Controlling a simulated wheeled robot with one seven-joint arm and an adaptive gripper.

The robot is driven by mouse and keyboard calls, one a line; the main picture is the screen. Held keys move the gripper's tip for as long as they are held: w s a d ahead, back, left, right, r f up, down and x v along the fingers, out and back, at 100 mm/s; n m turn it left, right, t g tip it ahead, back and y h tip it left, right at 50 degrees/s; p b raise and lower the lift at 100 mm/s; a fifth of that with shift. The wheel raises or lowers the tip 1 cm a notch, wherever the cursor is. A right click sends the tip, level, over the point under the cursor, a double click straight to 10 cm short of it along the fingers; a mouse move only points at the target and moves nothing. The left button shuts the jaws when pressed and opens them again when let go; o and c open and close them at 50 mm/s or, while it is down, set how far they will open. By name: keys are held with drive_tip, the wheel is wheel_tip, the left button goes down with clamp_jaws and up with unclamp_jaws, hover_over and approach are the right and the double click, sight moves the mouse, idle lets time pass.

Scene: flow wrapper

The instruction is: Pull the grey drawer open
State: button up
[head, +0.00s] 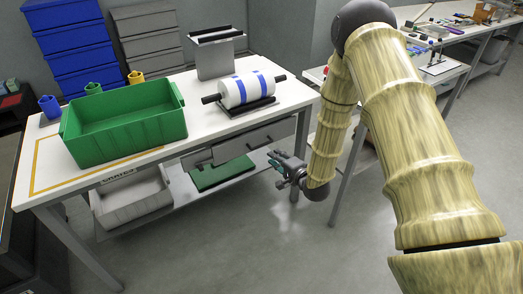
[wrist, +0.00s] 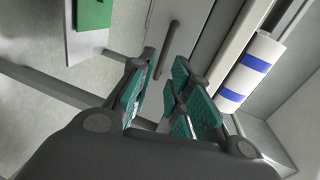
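The grey drawer (head: 240,143) sits under the white table's top, below the roll stand, and looks shut. In the wrist view its front (wrist: 188,32) carries a dark bar handle (wrist: 166,50). My gripper (head: 276,162) is in front of the drawer, near its right part. In the wrist view the teal-padded fingers of my gripper (wrist: 158,72) are apart. The handle shows between and just beyond the fingertips; I cannot tell whether they touch it. Nothing is held.
The white table (head: 215,108) bears a green bin (head: 125,140) and a white roll with blue bands (head: 245,90). A lower shelf holds a pale crate (head: 130,200) and a green board (head: 220,175). A table leg (head: 302,135) stands near my gripper. The floor in front is clear.

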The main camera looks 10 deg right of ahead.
sight(262, 145)
drive_tip(key=x, duration=1.1)
drive_tip(key=shift+w+r, duration=0.2)
drive_tip(key=shift+r, duration=0.1)
drive_tip(key=shift+c, duration=0.4)
clamp_jaws()
